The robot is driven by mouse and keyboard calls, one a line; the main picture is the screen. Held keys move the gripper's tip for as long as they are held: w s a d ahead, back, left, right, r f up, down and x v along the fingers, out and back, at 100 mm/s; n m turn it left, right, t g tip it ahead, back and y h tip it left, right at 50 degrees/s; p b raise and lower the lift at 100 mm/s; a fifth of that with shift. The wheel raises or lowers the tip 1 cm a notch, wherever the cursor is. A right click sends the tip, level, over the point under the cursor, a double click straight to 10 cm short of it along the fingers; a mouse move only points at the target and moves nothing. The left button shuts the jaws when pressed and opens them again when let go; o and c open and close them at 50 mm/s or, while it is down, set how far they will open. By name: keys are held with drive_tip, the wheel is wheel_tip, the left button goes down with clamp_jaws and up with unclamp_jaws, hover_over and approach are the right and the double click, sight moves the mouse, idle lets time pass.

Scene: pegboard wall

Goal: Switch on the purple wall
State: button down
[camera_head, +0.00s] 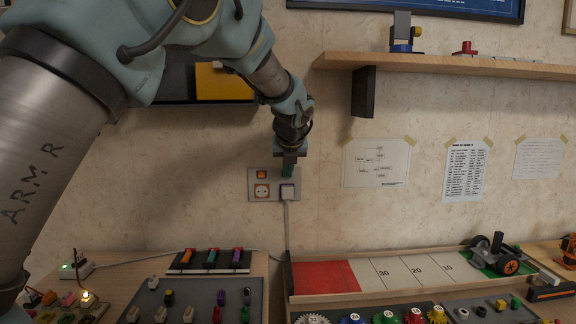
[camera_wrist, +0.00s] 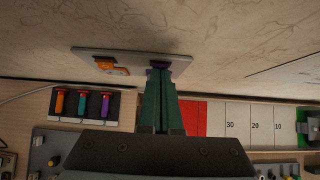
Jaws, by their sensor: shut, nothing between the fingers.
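A pale wall plate (camera_head: 253,183) is fixed to the wall, with an orange switch (camera_head: 262,174) at its upper left. In the wrist view a dark purple switch (camera_wrist: 158,64) shows on the plate (camera_wrist: 90,51), right at my fingertips and partly hidden by them. My gripper (camera_head: 288,171) is shut and empty, its green fingers at the upper right of the plate. In the wrist view my gripper (camera_wrist: 161,74) seems to touch or almost touch the purple switch; I cannot tell which. Whether the switch is on or off is not visible.
A wooden shelf (camera_head: 450,65) juts out at the upper right. Below is a workbench with a numbered board (camera_head: 395,272) and a tray of coloured sliders (camera_head: 210,260).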

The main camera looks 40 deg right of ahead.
drive_tip(key=shift+r, duration=0.15)
drive_tip(key=shift+r+p, duration=0.65)
drive_tip(key=shift+p, duration=0.35)
